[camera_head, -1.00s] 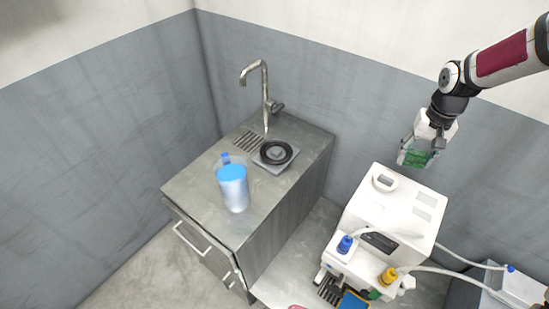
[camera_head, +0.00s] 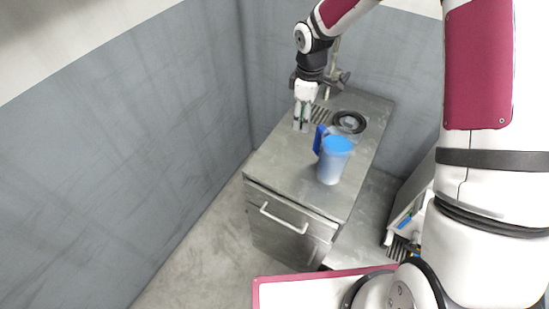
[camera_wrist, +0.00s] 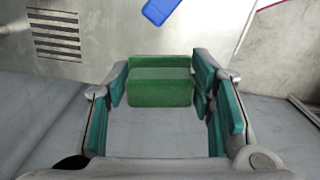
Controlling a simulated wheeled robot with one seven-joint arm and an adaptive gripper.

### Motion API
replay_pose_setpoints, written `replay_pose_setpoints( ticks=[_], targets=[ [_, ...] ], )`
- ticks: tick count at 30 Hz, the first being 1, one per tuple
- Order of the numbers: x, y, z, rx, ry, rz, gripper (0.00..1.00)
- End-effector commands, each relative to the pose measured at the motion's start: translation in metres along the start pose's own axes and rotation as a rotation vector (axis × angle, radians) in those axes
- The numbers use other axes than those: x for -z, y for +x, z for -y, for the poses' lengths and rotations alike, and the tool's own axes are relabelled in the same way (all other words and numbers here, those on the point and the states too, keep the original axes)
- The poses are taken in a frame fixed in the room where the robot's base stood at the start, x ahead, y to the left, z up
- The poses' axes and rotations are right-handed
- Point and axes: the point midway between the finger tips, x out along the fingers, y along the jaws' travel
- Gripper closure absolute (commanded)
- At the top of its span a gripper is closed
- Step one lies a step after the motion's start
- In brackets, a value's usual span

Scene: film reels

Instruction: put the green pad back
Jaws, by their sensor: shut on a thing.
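My gripper (camera_head: 302,122) is shut on the green pad and hangs over the back left part of the metal counter (camera_head: 290,160) in the head view. In the wrist view the green pad (camera_wrist: 160,85) is a block held between the two teal-lined fingers (camera_wrist: 162,100). In the head view the pad is mostly hidden by the fingers; only a thin green strip shows. I cannot tell whether the pad touches the counter.
A jug with blue liquid (camera_head: 333,165) and a blue handle stands right of my gripper. A black ring-shaped object (camera_head: 349,122) lies behind it. Drain slots (camera_head: 321,114) and the tap (camera_head: 335,75) are close by. The front counter top is clear.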

Motion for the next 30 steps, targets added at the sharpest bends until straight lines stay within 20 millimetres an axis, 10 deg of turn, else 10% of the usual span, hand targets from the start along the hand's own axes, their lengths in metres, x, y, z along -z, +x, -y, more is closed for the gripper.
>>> replay_pose_setpoints(
  ticks=[15, 30],
  targets=[
    [0.057, 0.042, 0.034, -0.001, -1.207, -0.002, 0.77],
    [0.064, 0.095, 0.042, 0.001, -1.407, -0.003, 0.77]
  ],
)
